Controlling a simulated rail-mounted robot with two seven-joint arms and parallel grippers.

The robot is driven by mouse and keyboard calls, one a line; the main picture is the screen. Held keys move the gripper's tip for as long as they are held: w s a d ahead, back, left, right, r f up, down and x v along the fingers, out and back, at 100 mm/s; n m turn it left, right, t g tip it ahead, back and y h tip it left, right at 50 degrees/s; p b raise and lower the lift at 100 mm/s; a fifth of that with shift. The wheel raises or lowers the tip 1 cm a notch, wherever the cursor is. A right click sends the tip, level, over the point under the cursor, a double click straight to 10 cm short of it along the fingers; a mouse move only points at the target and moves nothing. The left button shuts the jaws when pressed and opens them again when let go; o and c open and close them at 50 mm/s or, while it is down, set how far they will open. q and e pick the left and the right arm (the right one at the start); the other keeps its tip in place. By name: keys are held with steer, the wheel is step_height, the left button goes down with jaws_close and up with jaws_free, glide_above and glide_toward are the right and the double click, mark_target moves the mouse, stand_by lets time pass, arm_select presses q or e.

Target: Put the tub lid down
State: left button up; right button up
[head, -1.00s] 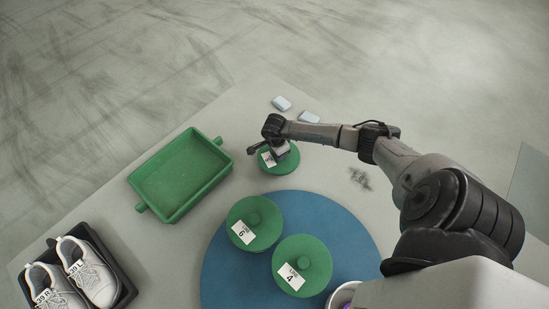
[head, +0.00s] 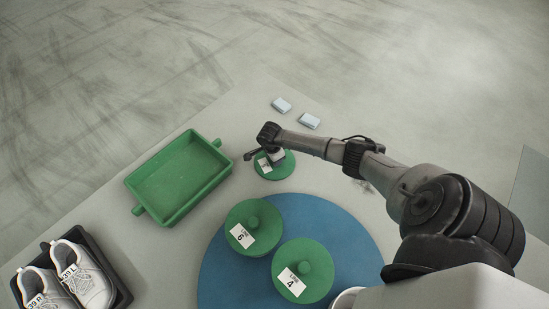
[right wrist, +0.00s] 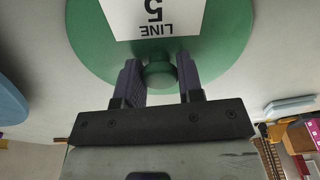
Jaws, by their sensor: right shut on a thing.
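A round green tub lid (head: 285,168) with a white label is under my right gripper (head: 268,157) in the head view, low over or on the grey surface; I cannot tell whether it touches. In the right wrist view the lid (right wrist: 100,50) carries a label reading LINE 5. My right gripper (right wrist: 162,78) is shut on the lid's round knob, one finger on each side. My left gripper is not in view.
Two green lidded tubs, marked 6 (head: 240,215) and 4 (head: 318,262), stand on a blue round mat (head: 220,285). A green tray (head: 180,175) lies left. White shoes (head: 85,275) sit in a black tray at lower left. Two small pale blocks (head: 310,121) lie behind the lid.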

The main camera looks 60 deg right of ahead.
steer(key=shift+f, duration=0.15)
steer(key=o, duration=0.9)
steer(key=shift+r, duration=0.2)
steer(key=r+p, duration=0.1)
steer(key=r, duration=0.3)
steer(key=a+r+p, duration=0.1)
steer(key=r, duration=0.3)
steer(key=r+p, duration=0.1)
steer(key=r, duration=0.3)
steer(key=shift+w+a, duration=0.2)
steer(key=shift+w, duration=0.15)
steer(key=shift+f, duration=0.1)
